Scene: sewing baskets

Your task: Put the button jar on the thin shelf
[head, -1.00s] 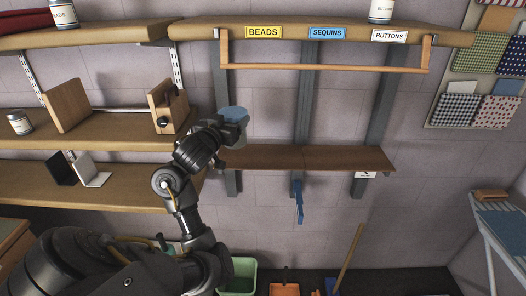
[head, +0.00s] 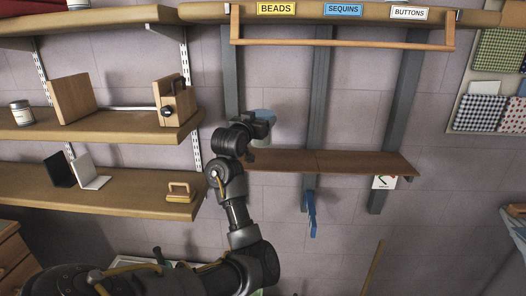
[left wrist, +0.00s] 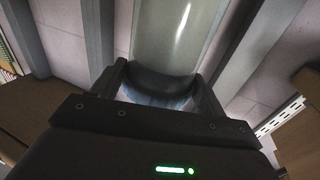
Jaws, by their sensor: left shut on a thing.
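The thin shelf (head: 335,161) is a narrow brown board on grey uprights. The jar is near the shelf's left end and looks higher than its surface; I cannot tell whether it is over the board. My right gripper is not in view.
A wooden rail (head: 340,43) hangs below the upper shelf, which has BEADS, SEQUINS and BUTTONS labels. Thick shelves (head: 100,125) with a small jar (head: 21,113) and bookends stand left. A blue item (head: 311,212) hangs under the thin shelf. The thin shelf's visible top is bare.

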